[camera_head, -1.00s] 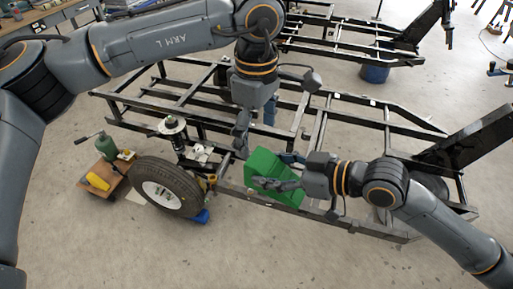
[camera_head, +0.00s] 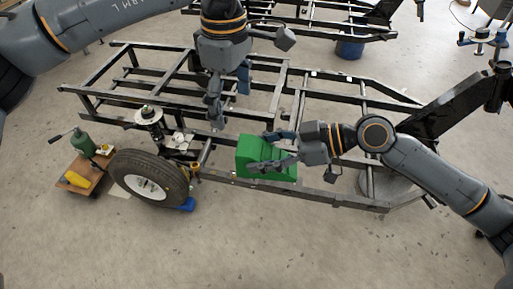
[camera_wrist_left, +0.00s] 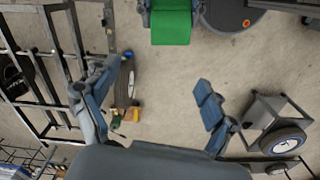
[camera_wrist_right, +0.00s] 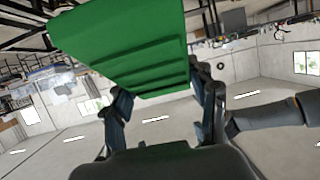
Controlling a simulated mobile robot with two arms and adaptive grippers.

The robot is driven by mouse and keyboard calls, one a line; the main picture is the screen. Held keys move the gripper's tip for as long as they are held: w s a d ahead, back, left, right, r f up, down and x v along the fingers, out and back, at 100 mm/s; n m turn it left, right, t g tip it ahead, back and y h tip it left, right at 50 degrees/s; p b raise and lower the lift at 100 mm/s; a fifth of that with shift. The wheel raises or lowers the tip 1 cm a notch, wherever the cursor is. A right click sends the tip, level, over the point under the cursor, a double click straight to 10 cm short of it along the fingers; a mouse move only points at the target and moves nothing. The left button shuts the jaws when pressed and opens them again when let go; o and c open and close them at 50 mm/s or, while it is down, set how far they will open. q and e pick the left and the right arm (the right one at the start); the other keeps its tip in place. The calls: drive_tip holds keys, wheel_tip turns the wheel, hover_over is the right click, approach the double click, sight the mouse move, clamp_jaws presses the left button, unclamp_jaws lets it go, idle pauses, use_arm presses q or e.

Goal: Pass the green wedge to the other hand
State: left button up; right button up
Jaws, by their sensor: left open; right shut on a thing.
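The green wedge (camera_head: 262,160) is a ribbed block held in front of the black frame in the head view. My right gripper (camera_head: 268,150) is shut on it, with one finger along each side. The wedge fills the upper middle of the right wrist view (camera_wrist_right: 130,45), between the fingers (camera_wrist_right: 160,95). My left gripper (camera_head: 229,100) is open and empty, pointing down, above and left of the wedge, and apart from it. In the left wrist view the wedge (camera_wrist_left: 171,25) is at the top, beyond the spread fingers (camera_wrist_left: 155,105).
A black metal frame (camera_head: 330,185) spans the space behind and below the grippers. A wheel (camera_head: 150,178) stands at its left, with a spring strut (camera_head: 150,122) above. A small board (camera_head: 78,180) holds a green bottle (camera_head: 82,142) and a yellow item. The front floor is clear.

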sight(245, 158)
drive_tip(key=shift+s+d+n+g, duration=0.1)
drive_tip(key=shift+d+n+g, duration=0.3)
drive_tip(key=shift+n+g, duration=0.25)
use_arm(q)
drive_tip(key=s+d+f+n, duration=0.1)
drive_tip(key=n, duration=0.1)
drive_tip(key=s+f+n, duration=0.1)
drive_tip(key=n, duration=0.1)
drive_tip(key=shift+s+d, duration=0.15)
drive_tip(key=shift+d, duration=0.25)
use_arm(e)
drive_tip(key=shift+r, duration=0.1)
use_arm(q)
wheel_tip(245, 158, down, 12)
drive_tip(key=shift+r, duration=0.1)
drive_tip(key=c, duration=1.4)
use_arm(e)
drive_tip(key=shift+s, duration=0.1)
use_arm(q)
drive_tip(key=shift+c, duration=1.2)
use_arm(e)
drive_tip(key=o, duration=1.6)
